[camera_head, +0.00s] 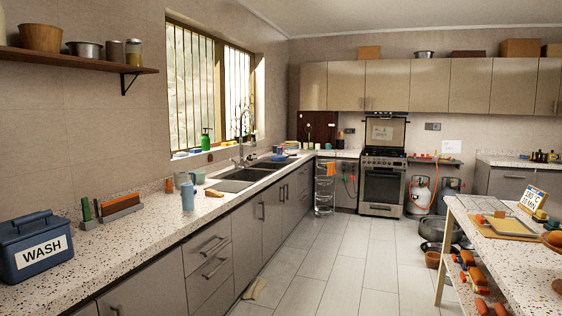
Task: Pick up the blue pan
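I cannot make out a blue pan for certain in the head view. Small blue items (279,157) lie on the counter by the far side of the sink, too small to identify. A stack with blue in it (291,146) sits just beyond them. Neither of my grippers is in view.
A blue box marked WASH (36,250) stands on the left counter (130,240). The sink (240,178) is farther along. A table (500,255) with a priced sign (533,199) stands at right. Large metal pots (437,232) and a basket (432,260) are on the floor. The middle floor (335,265) is mostly clear.

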